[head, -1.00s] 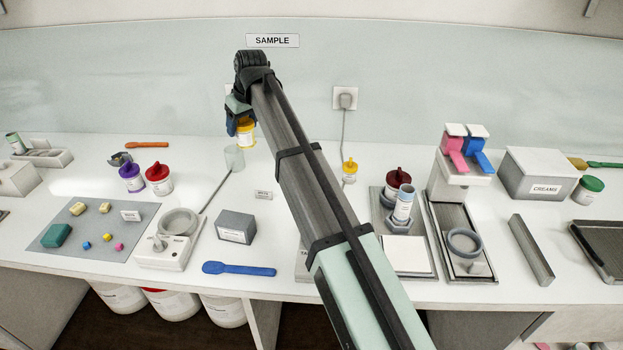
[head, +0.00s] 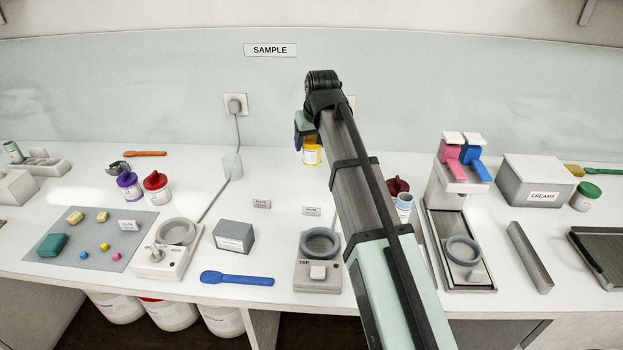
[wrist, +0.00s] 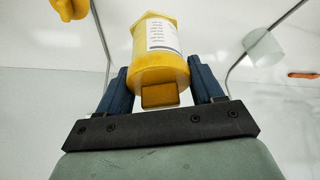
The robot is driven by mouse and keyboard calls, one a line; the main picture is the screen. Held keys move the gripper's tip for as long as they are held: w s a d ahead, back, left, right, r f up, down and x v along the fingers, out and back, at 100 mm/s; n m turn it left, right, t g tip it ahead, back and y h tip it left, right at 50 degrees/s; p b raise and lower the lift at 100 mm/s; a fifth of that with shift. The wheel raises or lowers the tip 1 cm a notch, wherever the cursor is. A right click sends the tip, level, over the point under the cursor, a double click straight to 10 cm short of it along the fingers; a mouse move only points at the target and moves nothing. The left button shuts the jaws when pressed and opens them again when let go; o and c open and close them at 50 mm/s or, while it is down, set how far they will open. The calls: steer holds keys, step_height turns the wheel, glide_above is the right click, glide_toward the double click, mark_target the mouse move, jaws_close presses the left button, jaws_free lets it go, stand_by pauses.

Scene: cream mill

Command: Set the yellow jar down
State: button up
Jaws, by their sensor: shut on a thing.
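My gripper (head: 307,132) is shut on the yellow jar (head: 311,153), towards the back of the counter. The jar looks upright, with a white label, and I cannot tell from the head view whether its base is clear of the counter. In the wrist view the yellow jar (wrist: 160,62) sits between the two dark blue fingers of my gripper (wrist: 163,82), its label facing up in the picture. Another yellow object (wrist: 70,8) shows at the top left of the wrist view.
A glass beaker (head: 232,166) stands left of the jar. Two small signs (head: 262,204) (head: 311,211) stand on the counter in front. A ring-topped device (head: 318,274) and a grey box (head: 234,237) are nearer the front edge. My arm hides part of the counter to the right.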

mark_target(315, 149)
steer(key=shift+f, duration=4.6)
steer(key=shift+f, duration=0.1)
steer(key=o, duration=1)
steer(key=v, duration=1.2)
